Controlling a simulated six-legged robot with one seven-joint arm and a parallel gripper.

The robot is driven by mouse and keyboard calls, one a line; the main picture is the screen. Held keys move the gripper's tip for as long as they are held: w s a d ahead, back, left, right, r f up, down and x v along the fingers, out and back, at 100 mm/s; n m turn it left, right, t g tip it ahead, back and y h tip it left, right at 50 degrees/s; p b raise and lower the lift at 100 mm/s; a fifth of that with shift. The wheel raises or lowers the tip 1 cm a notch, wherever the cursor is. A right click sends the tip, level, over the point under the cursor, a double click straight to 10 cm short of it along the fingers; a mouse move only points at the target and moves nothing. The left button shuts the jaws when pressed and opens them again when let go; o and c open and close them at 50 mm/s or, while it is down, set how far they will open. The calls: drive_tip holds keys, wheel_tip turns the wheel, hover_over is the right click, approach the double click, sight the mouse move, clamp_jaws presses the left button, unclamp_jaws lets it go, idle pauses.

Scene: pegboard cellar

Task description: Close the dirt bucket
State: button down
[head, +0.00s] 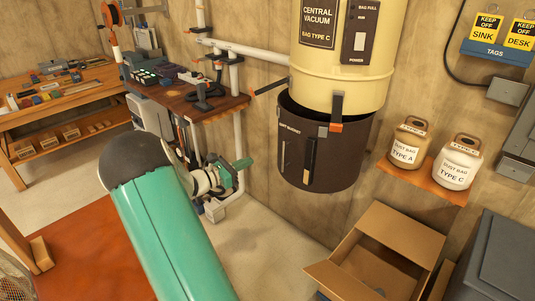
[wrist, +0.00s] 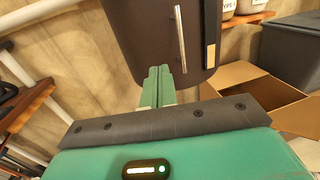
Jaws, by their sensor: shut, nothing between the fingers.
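The dirt bucket (head: 345,160) is a dark brown drum hanging under the cream central vacuum (head: 345,75). Its rim sits below the vacuum's body, and a dark gap shows between them, clearest at the left. A front latch (head: 336,112) with an orange tip hangs over the rim, and a side latch (head: 270,87) sticks out to the left. The bucket has an upright handle (head: 309,160). My gripper (head: 241,165) is shut and empty, left of the bucket. In the wrist view the shut fingers (wrist: 158,80) point towards the bucket's lower wall (wrist: 150,35); contact cannot be told.
A wooden shelf (head: 420,190) right of the bucket holds two dust bags, type A (head: 408,150) and type C (head: 457,168). An open cardboard box (head: 400,235) stands below. A cluttered small bench (head: 220,107) is at the left. Floor below the bucket is clear.

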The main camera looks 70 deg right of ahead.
sight(290, 140)
drive_tip(key=x, duration=1.3)
drive_tip(key=shift+s+d, duration=0.2)
drive_tip(key=shift+d, duration=0.05)
drive_tip(key=shift+d+f, duration=0.1)
drive_tip(key=x, duration=0.4)
drive_tip(key=w+x, duration=0.1)
drive_tip(key=x, duration=0.1)
drive_tip(key=shift+s+d, duration=0.25)
drive_tip(key=shift+d, duration=0.45)
drive_tip(key=shift+w, duration=0.1)
